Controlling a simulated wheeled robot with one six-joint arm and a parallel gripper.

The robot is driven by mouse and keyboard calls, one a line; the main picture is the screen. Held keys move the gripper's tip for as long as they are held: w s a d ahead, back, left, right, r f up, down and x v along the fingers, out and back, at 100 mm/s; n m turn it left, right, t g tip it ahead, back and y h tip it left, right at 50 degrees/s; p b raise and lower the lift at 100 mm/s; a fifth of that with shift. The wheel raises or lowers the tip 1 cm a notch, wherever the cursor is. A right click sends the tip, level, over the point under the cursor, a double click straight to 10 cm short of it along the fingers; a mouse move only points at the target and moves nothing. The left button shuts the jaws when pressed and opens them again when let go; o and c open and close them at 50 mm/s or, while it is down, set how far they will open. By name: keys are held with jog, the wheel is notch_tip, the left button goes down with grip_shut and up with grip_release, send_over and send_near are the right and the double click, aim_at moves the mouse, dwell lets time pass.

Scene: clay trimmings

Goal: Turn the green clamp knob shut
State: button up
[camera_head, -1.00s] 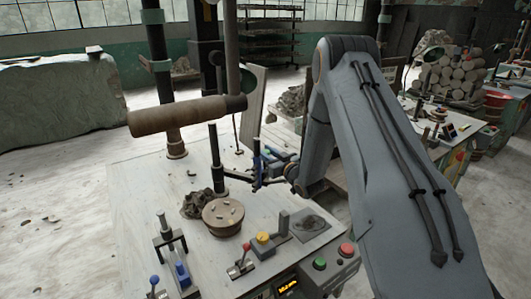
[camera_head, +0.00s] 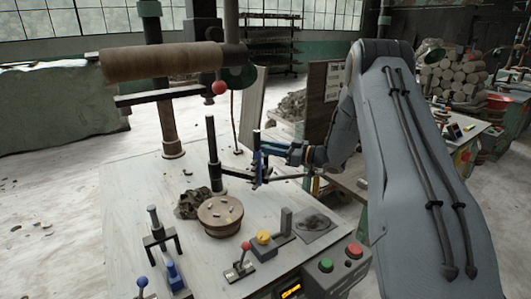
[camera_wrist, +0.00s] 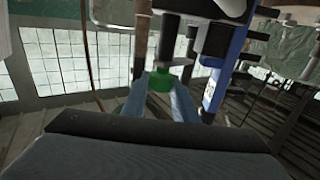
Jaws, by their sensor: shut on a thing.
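The green clamp knob (camera_wrist: 161,82) shows in the wrist view, at the tips of my gripper's two pale blue fingers. My gripper (camera_wrist: 162,92) is shut on it, with one finger at each side. A dark post and a blue upright piece (camera_wrist: 225,70) stand just beyond and to the right. In the head view my gripper (camera_head: 268,153) is beside the blue upright piece (camera_head: 258,162) at the back of the white table. I cannot make out the knob there.
A brown roller (camera_head: 165,62) hangs over the table above a black bar with a red ball. A round wooden disc (camera_head: 220,215), a dark clay heap (camera_head: 192,204), small levers and a button box (camera_head: 337,272) stand on the table. A dark post (camera_head: 213,155) rises left of my gripper.

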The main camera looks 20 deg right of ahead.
jog(key=shift+n+g+y, duration=0.3)
jog(key=shift+g, duration=0.1)
jog(key=o, duration=1)
jog(key=shift+o, duration=0.2)
jog(key=shift+r, duration=0.1)
notch_tip(320, 180, up, 10)
jog(key=b, duration=0.3)
